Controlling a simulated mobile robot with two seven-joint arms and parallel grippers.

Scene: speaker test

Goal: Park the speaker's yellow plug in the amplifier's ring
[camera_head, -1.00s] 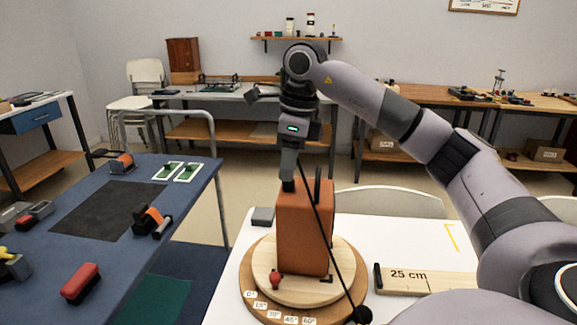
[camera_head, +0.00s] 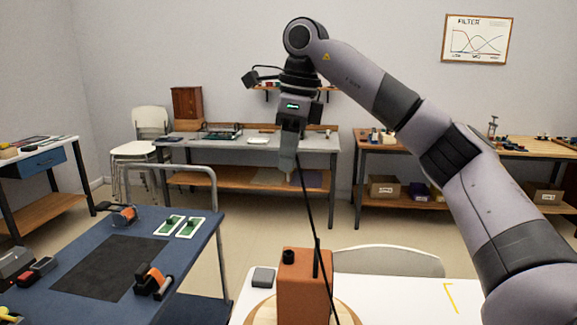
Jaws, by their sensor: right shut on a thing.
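The orange-brown speaker box (camera_head: 303,297) stands on a round wooden turntable (camera_head: 262,312) at the bottom middle, cut off by the frame edge. It has a black round fitting (camera_head: 288,257) on top. My right gripper (camera_head: 288,176) is well above it, pointing down and shut. A black cable (camera_head: 309,215) runs from the gripper down past the box. The plug in the fingers is mostly hidden; only a small tip shows below them, its colour hard to tell. I cannot make out the amplifier or its ring. My left gripper is not in view.
A blue bench (camera_head: 185,226) with a black mat (camera_head: 98,268) and small devices is on the left. A white table (camera_head: 400,293) carries the turntable, with a grey block (camera_head: 263,277) behind it. A chair (camera_head: 387,260) stands behind the table. Open floor lies beyond.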

